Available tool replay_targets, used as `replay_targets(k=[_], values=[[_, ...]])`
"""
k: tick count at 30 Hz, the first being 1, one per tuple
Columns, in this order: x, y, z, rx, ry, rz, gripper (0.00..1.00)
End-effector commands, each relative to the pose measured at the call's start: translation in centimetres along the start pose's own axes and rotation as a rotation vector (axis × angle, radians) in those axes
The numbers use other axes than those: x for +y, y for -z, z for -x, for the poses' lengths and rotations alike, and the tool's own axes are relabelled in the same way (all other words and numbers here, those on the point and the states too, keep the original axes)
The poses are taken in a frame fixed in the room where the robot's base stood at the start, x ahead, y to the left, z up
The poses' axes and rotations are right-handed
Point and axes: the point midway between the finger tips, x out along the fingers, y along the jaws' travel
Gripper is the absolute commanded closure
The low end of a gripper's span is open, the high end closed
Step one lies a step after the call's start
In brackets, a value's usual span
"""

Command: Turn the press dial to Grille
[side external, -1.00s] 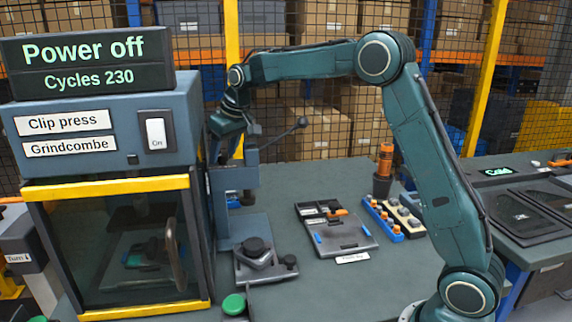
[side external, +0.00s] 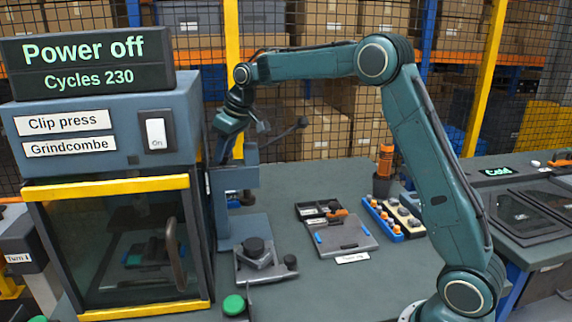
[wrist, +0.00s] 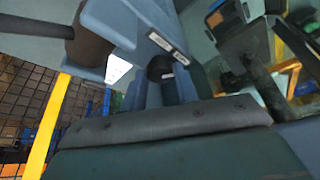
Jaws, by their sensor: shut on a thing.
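The clip press (side external: 110,120) stands at the left in the side view, with a "Power off" display (side external: 88,62) on top. The dial does not show in the side view. In the wrist view a dark round knob (wrist: 160,68) with a pale mark sits on a blue-grey face below a small label (wrist: 167,44); it appears to be the press dial. The label's words and the dial's setting are too small to read. My gripper (side external: 222,156) is at the press's right side, pointing down, shut on what appears to be the dial; its fingertips are largely hidden.
A lever press (side external: 238,205) with a long handle stands close beside my gripper. A white rocker switch (side external: 156,134) is on the press front. A grey tray (side external: 345,240) and a blue rack (side external: 385,222) lie on the bench. The bench's middle is fairly clear.

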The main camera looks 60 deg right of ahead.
Motion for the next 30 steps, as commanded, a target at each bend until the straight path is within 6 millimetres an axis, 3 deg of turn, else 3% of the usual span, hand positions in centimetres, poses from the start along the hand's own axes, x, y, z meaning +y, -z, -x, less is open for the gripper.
replay_targets(k=[12,30], values=[[0.45,0.08,-0.02,0.001,0.132,0.322,0.93],[0.64,0.21,-0.03,0.001,0.238,0.580,0.93]])
